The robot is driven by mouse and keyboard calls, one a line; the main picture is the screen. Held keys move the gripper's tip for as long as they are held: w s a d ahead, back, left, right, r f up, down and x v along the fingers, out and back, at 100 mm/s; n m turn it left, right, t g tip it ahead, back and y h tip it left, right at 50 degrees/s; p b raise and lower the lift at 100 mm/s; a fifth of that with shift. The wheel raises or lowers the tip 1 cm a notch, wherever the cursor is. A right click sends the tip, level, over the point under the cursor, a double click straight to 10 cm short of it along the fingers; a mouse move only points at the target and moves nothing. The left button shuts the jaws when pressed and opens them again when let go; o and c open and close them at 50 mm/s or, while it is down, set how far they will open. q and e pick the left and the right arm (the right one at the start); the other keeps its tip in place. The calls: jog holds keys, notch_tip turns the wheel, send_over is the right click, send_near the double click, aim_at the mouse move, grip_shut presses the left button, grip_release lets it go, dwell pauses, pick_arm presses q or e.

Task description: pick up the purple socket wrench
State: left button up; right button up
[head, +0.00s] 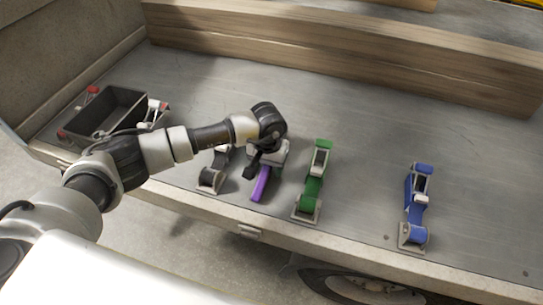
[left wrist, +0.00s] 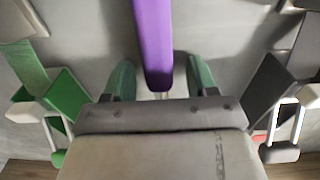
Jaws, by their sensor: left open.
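The purple socket wrench (head: 261,184) lies on the metal trailer bed near its front edge, and its far part is hidden by my left arm and gripper in the head view. My left gripper (head: 254,166) is above the wrench, pointing down. In the left wrist view the purple handle (left wrist: 153,42) comes in from the top, and its end lies in line with the gap between the two fingers of the open gripper (left wrist: 161,82). Gaps show on both sides of the handle; whether it is at fingertip depth I cannot tell. My right gripper is not in view.
A green device (head: 313,183) stands close to the right, a dark grey one (head: 212,177) close to the left. A blue device (head: 415,207) is farther right. A dark open box (head: 118,99) sits at left. Wooden beams (head: 340,58) line the back. The bed's middle right is clear.

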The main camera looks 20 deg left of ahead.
pick_arm(q)
grip_shut()
dwell(0.3)
jog(key=shift+r, duration=0.5)
jog(key=r, duration=0.2)
jog(key=d+r, duration=0.1)
jog(key=shift+r, duration=0.35)
jog(key=s+d+r+b, duration=0.1)
jog(key=d+r, duration=0.5)
jog(key=d, duration=0.4)
jog(key=shift+s+d+r+b, duration=0.2)
jog(key=shift+s+d+b, duration=0.1)
jog(key=shift+s, duration=0.05)
